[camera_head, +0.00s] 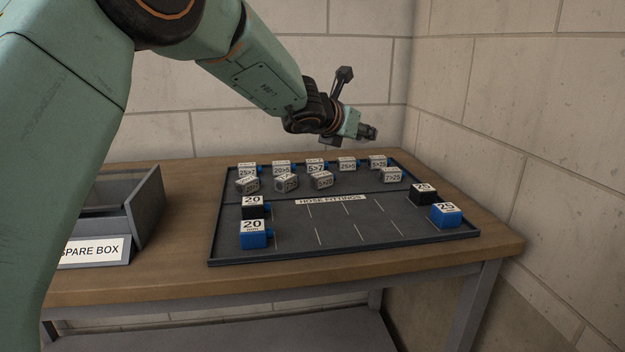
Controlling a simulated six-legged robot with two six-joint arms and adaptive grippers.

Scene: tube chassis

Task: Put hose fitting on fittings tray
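The dark fittings tray (350,235) lies on the wooden table, with a "HOSE FITTINGS" strip (331,200) across its middle. At its left are a black fitting (254,212) and a blue fitting (252,241), both labelled 20. Several grey labelled fittings (286,184) stand in the back part, some turned at angles. My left gripper (372,133) is above the tray's back edge, apart from the fittings. Its finger opening is too small to make out. My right gripper is out of view.
A grey open box (147,207) labelled "SPARE BOX" (92,250) stands left of the tray, partly hidden by my arm. Block walls (520,110) close off the back and right. The tray's front middle has empty marked slots.

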